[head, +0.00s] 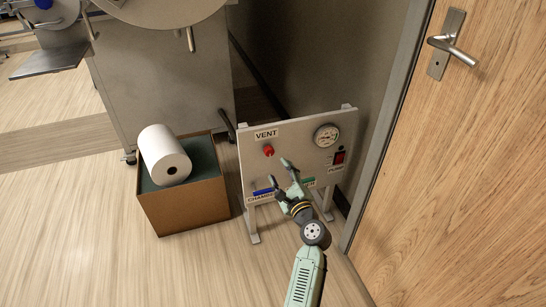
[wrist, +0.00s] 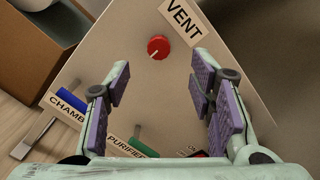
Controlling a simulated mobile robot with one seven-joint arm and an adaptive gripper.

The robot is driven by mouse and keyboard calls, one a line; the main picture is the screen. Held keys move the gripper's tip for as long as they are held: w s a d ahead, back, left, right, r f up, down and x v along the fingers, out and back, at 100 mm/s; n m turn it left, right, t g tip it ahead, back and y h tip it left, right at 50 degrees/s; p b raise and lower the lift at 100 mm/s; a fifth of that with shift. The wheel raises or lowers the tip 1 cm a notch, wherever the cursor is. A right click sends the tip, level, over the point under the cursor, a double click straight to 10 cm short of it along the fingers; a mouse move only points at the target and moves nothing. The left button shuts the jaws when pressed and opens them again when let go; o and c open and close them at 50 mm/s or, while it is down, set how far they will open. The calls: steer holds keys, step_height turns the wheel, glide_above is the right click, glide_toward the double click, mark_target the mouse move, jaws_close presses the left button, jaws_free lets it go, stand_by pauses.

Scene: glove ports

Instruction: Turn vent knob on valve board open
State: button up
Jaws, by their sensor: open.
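The valve board (head: 300,150) is a pale upright panel on legs, standing between a box and a door. The red vent knob (head: 268,151) is at its upper left, under the VENT label (head: 266,134). In the wrist view the red knob (wrist: 158,47) has a light mark on its lower left, and the VENT label (wrist: 184,20) is beside it. My gripper (head: 281,171) is in front of the board, below and right of the knob. In the wrist view my gripper (wrist: 160,85) is open and empty. The knob shows ahead between the fingers' directions, apart from both.
The board also carries a blue handle (head: 263,191) labelled CHAMBER, a green handle (head: 309,183), a gauge (head: 327,135) and a red switch (head: 339,157). A brown box (head: 185,208) with a white roll (head: 164,155) stands left. A wooden door (head: 460,170) is close on the right.

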mark_target(270, 153)
steer(key=b+x, duration=0.1)
steer(key=x, duration=0.6)
steer(key=b+x, duration=0.1)
steer(key=x, duration=0.2)
steer(key=shift+w+d+f+b, duration=0.1)
steer(key=shift+w+f+b, duration=0.2)
steer(key=shift+f, duration=0.05)
steer(key=shift+c, duration=0.4)
steer(key=c, duration=1.1)
